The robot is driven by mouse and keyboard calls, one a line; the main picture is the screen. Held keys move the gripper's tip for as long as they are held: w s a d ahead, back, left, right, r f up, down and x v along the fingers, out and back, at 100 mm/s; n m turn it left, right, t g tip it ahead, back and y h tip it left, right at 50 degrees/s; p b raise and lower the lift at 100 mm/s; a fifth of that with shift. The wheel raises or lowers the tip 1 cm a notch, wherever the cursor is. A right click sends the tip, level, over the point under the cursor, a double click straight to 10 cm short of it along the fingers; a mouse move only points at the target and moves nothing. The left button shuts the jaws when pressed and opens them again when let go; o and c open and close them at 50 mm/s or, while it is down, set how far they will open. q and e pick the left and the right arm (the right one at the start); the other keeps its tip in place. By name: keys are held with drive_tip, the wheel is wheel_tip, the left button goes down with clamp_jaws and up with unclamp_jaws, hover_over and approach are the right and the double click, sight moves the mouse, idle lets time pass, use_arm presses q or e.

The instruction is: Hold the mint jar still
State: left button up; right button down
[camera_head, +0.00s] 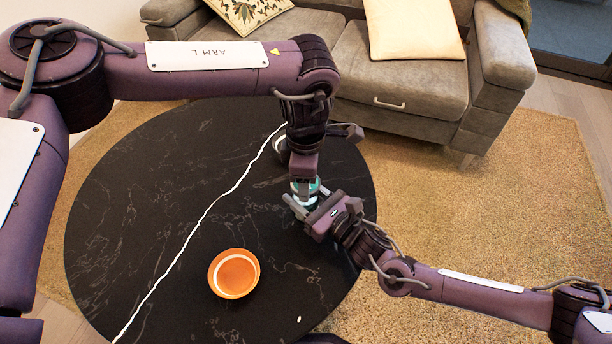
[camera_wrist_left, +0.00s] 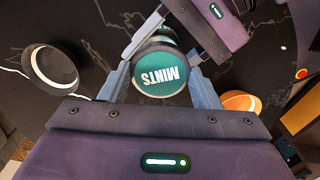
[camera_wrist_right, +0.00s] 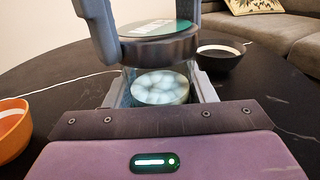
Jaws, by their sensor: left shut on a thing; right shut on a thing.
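The mint jar (camera_head: 311,201) is above the black round table, at its right side. Its dark-rimmed lid with a green MINTS label (camera_wrist_left: 160,78) shows in the left wrist view. Its clear body with white mints (camera_wrist_right: 160,88) shows in the right wrist view. My left gripper (camera_head: 305,186) points down from above and is shut on the lid. My right gripper (camera_head: 308,204) comes from the right and is shut on the jar's body. The jar looks upright. The lid is over the body; I cannot tell whether they touch all round.
An orange bowl (camera_head: 234,274) stands on the black table (camera_head: 140,200). A dark bowl with a white inner band (camera_wrist_right: 220,56) stands behind the jar. A small white piece (camera_head: 299,319) lies near the table's front. A white line crosses the table. A grey sofa (camera_head: 400,105) is behind.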

use_arm(q)
drive_tip(key=n, duration=0.7)
drive_tip(key=shift+s, duration=0.15)
use_arm(e)
drive_tip(key=shift+w+d, duration=0.1)
use_arm(q)
drive_tip(key=n, duration=1.4)
drive_tip(key=shift+a, duration=0.1)
use_arm(e)
drive_tip(key=shift+w, duration=0.1)
use_arm(q)
drive_tip(key=n, duration=0.4)
use_arm(e)
drive_tip(key=shift+d, duration=0.1)
use_arm(q)
drive_tip(key=n, duration=0.4)
drive_tip(key=shift+s, duration=0.1)
drive_tip(key=shift+w+f, duration=0.3)
drive_tip(key=shift+f, duration=0.05)
drive_tip(key=shift+c, duration=0.4)
drive_tip(key=shift+f, duration=0.1)
use_arm(e)
drive_tip(key=shift+s+a, duration=0.2)
drive_tip(key=shift+a, duration=0.05)
use_arm(q)
drive_tip(key=shift+a, duration=0.1)
use_arm(e)
drive_tip(key=shift+s, duration=0.1)
